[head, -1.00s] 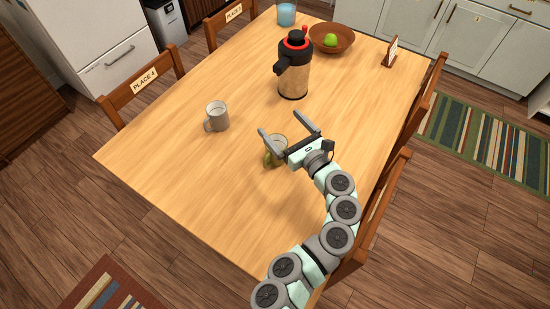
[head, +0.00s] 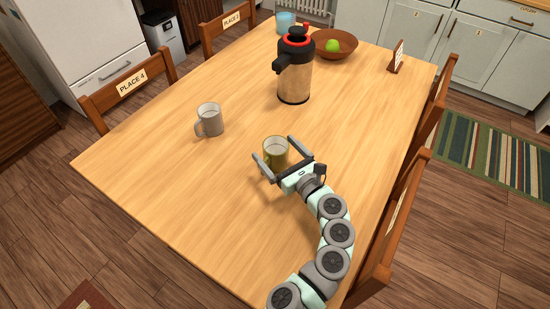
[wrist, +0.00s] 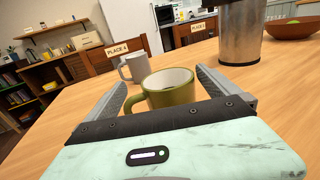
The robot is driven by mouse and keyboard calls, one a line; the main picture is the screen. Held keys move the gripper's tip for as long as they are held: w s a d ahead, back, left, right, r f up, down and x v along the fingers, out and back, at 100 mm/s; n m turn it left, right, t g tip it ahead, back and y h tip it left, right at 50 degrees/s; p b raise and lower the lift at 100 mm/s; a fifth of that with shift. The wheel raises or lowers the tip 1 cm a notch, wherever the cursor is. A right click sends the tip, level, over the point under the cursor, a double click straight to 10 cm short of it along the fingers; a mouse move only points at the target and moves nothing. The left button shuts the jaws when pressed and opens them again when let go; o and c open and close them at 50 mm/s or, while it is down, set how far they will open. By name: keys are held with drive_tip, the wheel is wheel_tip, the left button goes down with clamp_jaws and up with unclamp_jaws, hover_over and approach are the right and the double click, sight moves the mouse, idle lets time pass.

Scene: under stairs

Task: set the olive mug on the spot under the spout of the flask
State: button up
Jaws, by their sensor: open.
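The olive mug (head: 275,149) stands upright on the table, and it also shows in the wrist view (wrist: 171,91) with its handle to the left. My gripper (head: 275,149) is open, with one finger on each side of the mug. In the wrist view my gripper (wrist: 162,81) has the mug between its fingers, with a gap at the right finger; the handle is close to the left finger. The table under the spout is bare.
A grey mug (head: 209,119) stands left of the olive mug. A brown bowl (head: 347,41) with a green fruit, a blue cup (head: 285,21) and a small sign (head: 397,57) are at the back. The table (head: 180,175) is clear between olive mug and flask.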

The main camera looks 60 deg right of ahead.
sight(266, 140)
drive_tip(key=x, duration=0.5)
drive_tip(key=shift+b, duration=0.4)
drive_tip(key=shift+a, duration=0.1)
drive_tip(key=shift+c, duration=0.4)
drive_tip(key=shift+s, duration=0.1)
drive_tip(key=c, duration=1.5)
drive_tip(key=shift+r, duration=0.1)
